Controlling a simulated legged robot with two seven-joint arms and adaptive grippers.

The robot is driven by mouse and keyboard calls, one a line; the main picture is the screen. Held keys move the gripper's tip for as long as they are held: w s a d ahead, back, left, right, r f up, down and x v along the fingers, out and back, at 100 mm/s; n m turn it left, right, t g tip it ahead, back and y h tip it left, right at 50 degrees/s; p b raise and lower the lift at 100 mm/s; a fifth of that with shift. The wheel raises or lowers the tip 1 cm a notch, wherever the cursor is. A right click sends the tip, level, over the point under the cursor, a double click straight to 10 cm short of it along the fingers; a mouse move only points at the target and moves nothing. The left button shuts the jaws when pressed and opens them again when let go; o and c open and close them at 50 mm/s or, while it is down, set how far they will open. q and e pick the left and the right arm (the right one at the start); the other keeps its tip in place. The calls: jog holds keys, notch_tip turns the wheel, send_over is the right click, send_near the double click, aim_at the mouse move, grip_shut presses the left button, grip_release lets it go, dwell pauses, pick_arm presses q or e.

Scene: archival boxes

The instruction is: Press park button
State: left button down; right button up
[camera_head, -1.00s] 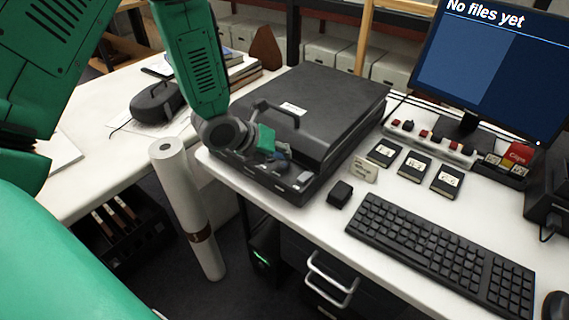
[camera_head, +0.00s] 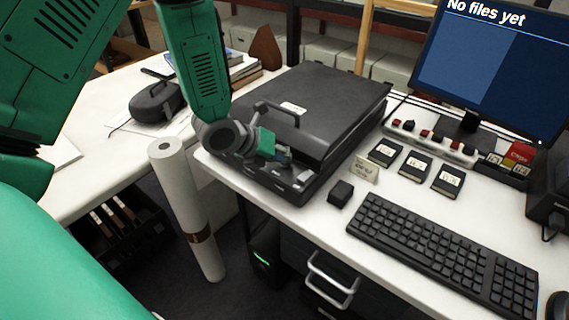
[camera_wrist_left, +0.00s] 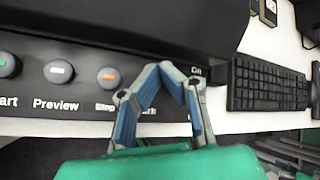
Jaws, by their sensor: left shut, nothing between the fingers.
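The black flatbed scanner (camera_head: 325,105) with a handled lid stands on the white desk. Its front panel (camera_wrist_left: 75,95) shows in the left wrist view with round knobs or buttons: one at the far left, one with a white mark (camera_wrist_left: 58,71) over "Preview", and one with an orange mark (camera_wrist_left: 108,77) over a partly covered "Stop". A label ending in "ark" is partly behind my left gripper (camera_wrist_left: 174,68); the button above it is hidden. My left gripper also shows at the scanner's front (camera_head: 284,156), shut and empty. I cannot tell whether its fingertips touch the panel. My right gripper is not in view.
A keyboard (camera_head: 440,255), a small black cube (camera_head: 341,193), a small card (camera_head: 364,170) and several black cartridges (camera_head: 414,166) lie right of the scanner. The monitor (camera_head: 490,70) reads "No files yet". A white roll (camera_head: 185,210) stands by the desk's left corner.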

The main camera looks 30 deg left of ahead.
pick_arm(q)
jog(key=shift+f, duration=0.35)
jog(key=shift+r, duration=0.2)
dwell(0.4)
jog(key=shift+r+p, duration=0.5)
jog(key=shift+r, duration=0.3)
notch_tip(320, 180, up, 5)
jog(key=p, duration=0.4)
jog(key=shift+f, duration=0.1)
dwell(0.5)
